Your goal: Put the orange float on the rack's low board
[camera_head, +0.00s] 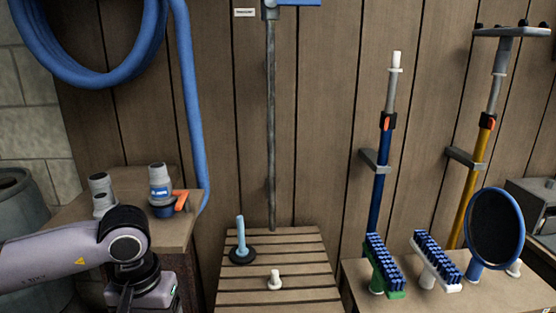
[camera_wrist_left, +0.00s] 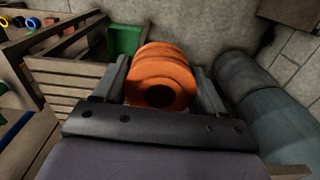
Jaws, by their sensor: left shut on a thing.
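The orange float (camera_wrist_left: 165,63), a rounded ribbed piece with a dark hole in its near end, sits between the two fingers of my left gripper (camera_wrist_left: 163,84) in the left wrist view. The gripper is shut on it. In the head view my left arm comes in from the left, and its wrist (camera_head: 140,290) reaches the bottom edge; the fingers and float are hidden there. A slatted wooden rack (camera_wrist_left: 62,80) stands left of the float in the wrist view, apart from it. I cannot tell which board is its low one. My right gripper is not in view.
A green box (camera_wrist_left: 124,40) lies just beyond the float. A grey rounded container (camera_wrist_left: 270,110) is close on the right. In the head view, a slatted top (camera_head: 295,262) holds a blue-handled plunger-like tool (camera_head: 241,245); brushes and poles stand at right.

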